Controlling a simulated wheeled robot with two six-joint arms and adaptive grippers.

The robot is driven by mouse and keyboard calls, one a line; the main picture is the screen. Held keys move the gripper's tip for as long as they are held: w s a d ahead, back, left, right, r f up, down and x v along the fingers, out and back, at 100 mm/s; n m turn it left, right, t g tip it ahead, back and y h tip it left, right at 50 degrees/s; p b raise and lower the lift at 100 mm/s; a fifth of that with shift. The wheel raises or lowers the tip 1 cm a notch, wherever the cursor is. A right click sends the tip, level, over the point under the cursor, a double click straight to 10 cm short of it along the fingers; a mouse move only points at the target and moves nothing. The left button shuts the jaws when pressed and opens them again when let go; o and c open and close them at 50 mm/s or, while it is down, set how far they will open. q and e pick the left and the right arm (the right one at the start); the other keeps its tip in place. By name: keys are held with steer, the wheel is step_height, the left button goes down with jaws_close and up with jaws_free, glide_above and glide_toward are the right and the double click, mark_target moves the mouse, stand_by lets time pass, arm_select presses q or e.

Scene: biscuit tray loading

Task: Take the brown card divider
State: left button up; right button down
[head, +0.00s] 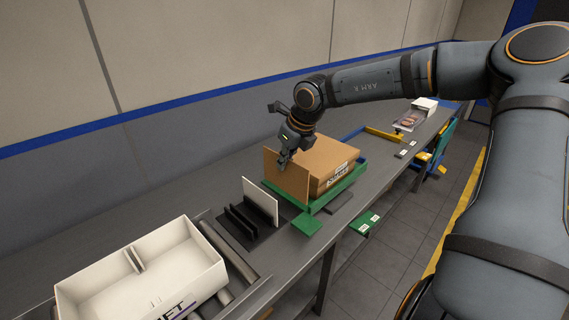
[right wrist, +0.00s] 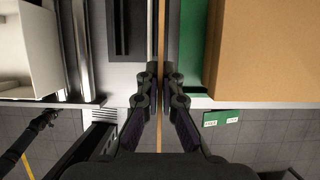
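The brown card divider (head: 287,180) stands upright between the black slotted rack (head: 247,228) and the cardboard box (head: 327,160). My right gripper (head: 284,162) is at its upper edge, pointing down. In the right wrist view the divider (right wrist: 161,30) is a thin brown strip seen edge-on, and the fingers of the right gripper (right wrist: 160,80) close on it from both sides. I cannot tell whether its lower edge is clear of what is below. A dark jointed part at the lower left of the right wrist view, probably my left gripper (right wrist: 46,118), is too small to read.
The box sits in a green tray (head: 345,188) just right of the divider. A white card (head: 260,202) stands in the rack. A white bin (head: 90,287) with inner partitions stands on rollers at the near left. The bench surface behind the rack is clear.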

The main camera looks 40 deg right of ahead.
step_height(320, 180, up, 3)
steer(key=shift+r+p, duration=0.1)
steer(key=shift+p, duration=0.7)
steer(key=shift+r+p, duration=0.5)
steer(key=shift+r, duration=0.15)
steer(key=shift+r+p, duration=0.35)
steer(key=shift+r, duration=0.2)
